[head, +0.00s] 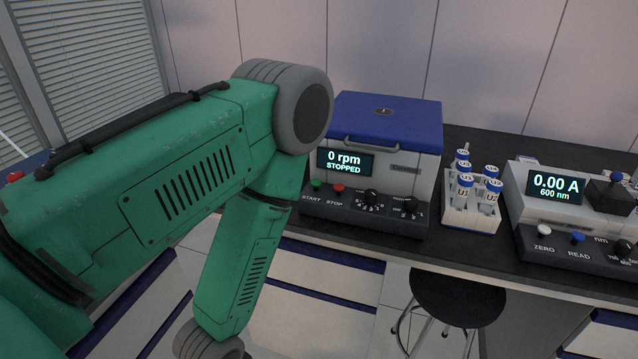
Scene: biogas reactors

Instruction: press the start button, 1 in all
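The start button is the small green button (316,185) at the left of the centrifuge's front panel, above the label START. A red stop button (338,188) sits just right of it. The centrifuge (390,125) has a closed blue lid, and its display (345,161) reads 0 rpm, STOPPED. My green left arm comes in from the left and bends down in front of the bench, with its elbow close to the centrifuge's left side. The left gripper is below the picture. My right arm and gripper do not show.
A white rack (470,211) of blue-capped vials stands right of the centrifuge. A spectrophotometer (570,240) showing 0.00 A stands farther right. A dark stool (458,298) is in front of the bench (480,258). A wall is behind.

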